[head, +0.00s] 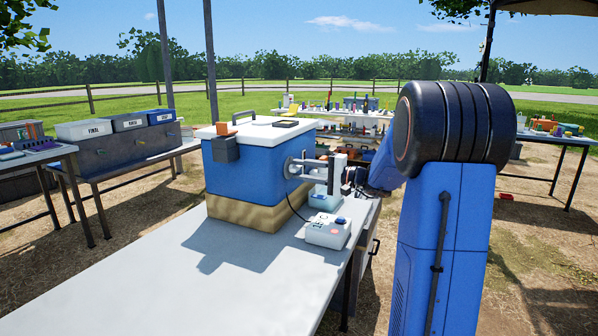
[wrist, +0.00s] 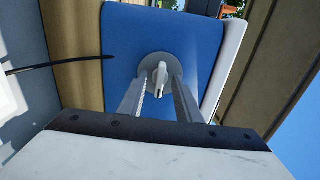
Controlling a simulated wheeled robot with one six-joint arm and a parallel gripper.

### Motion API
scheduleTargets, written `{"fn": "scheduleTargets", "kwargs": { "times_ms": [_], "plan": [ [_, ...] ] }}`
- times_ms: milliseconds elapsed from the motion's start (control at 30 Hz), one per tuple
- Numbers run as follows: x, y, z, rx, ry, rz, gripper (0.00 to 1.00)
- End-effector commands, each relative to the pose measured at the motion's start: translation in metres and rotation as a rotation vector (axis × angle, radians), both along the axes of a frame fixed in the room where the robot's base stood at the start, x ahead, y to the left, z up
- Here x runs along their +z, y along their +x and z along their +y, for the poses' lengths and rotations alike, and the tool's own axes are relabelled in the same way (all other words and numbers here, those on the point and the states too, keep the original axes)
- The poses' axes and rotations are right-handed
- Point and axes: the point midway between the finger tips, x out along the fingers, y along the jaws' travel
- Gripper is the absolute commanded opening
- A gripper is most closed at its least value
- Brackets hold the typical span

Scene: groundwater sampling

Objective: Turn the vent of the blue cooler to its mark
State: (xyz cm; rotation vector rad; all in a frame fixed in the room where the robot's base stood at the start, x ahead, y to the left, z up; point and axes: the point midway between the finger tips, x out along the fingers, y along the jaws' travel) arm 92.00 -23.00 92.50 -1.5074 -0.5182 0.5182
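The blue cooler (head: 236,174) with a white lid stands on a tan base on the grey table. Its vent (wrist: 157,72), a pale round disc with a raised handle, is on the cooler's side wall and shows in the wrist view. My gripper (wrist: 159,92) points at the vent with its two fingers apart, one on each side of the handle. A gap seems to show between the handle and each finger. In the head view my gripper (head: 318,168) is at the cooler's right side. I cannot make out the vent's mark.
A white box with a blue button (head: 327,231) sits on the table (head: 150,285) near the cooler, with a dark cable. Labelled bins (head: 84,130) stand on a table at left. Shelves with bottles are behind. The front of the table is clear.

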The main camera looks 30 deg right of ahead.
Motion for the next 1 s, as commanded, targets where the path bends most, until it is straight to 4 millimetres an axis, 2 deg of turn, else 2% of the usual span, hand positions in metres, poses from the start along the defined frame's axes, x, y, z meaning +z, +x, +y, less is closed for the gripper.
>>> {"fn": "scheduleTargets", "kwargs": {
  "times_ms": [67, 133, 200, 233, 467, 1000],
  "plan": [
    [0.0, -0.0001, -0.0001, 0.0, 0.0, 0.0, 0.31],
    [0.0, -0.0001, -0.0001, 0.0, 0.0, 0.0, 0.19],
    [-0.0001, -0.0001, -0.0001, 0.0, 0.0, 0.0, 0.03],
    [-0.0001, -0.0001, -0.0001, 0.0, 0.0, 0.0, 0.0],
    [-0.0003, -0.0002, 0.0, 0.0, -0.027, -0.021, 0.0],
    [-0.0007, -0.0004, 0.0, 0.001, -0.457, -0.355, 0.0]
  ]
}}
